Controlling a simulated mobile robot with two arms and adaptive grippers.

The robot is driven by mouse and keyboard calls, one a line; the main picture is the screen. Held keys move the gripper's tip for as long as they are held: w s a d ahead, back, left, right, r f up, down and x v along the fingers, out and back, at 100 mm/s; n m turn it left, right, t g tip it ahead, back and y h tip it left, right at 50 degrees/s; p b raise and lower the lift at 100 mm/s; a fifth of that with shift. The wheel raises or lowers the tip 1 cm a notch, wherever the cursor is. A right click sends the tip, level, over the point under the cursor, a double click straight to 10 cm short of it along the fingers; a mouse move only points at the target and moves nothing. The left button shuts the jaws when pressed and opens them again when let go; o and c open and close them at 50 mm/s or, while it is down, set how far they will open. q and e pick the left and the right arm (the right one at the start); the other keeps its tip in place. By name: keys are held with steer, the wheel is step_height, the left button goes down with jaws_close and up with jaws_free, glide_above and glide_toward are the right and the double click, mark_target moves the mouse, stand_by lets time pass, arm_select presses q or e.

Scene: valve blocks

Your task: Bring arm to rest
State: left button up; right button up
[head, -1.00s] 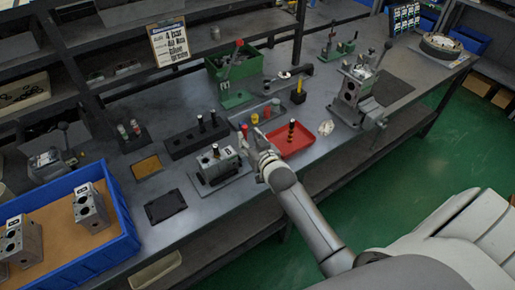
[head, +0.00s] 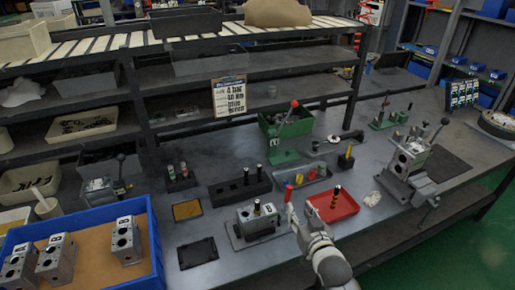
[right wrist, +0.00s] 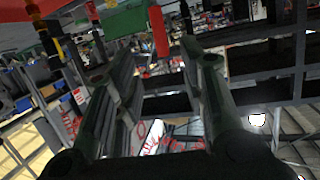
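My right gripper (head: 292,211) is over the front part of the bench, between a grey valve block (head: 257,221) and a red tray (head: 340,204). The red tray holds a black and yellow striped pin (head: 335,197). My left gripper is in neither view.
A blue bin (head: 153,254) with several valve blocks is at front left. A green bin (head: 268,126) and a red-knobbed lever press (head: 284,141) stand behind. A vise-like fixture (head: 408,163) is at right. Shelves (head: 205,69) line the back.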

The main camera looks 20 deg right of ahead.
steer(key=shift+s, duration=0.1)
steer(key=s+a+f+n+g+y, duration=0.1)
steer(key=s+a+f+g, duration=0.2)
steer(key=s, duration=0.6)
steer(key=s+a+f+n+g, duration=0.1)
steer(key=s+a+n+g, duration=0.1)
steer(key=s+g, duration=0.5)
steer(key=s+a+f+n+g+y, duration=0.1)
steer(key=s+a+f+g, duration=0.15)
steer(key=s, duration=0.85)
step_height(320, 180, down, 26)
steer(key=s+b, duration=0.1)
steer(key=b, duration=0.1)
steer(key=s+d+f+g+b, duration=0.1)
steer(key=s+d+f+b, duration=0.1)
steer(key=s+f, duration=1.5)
step_height(320, 180, down, 2)
steer(key=shift+s+d, duration=0.2)
steer(key=shift+s, duration=0.05)
steer(key=shift+g, duration=0.25)
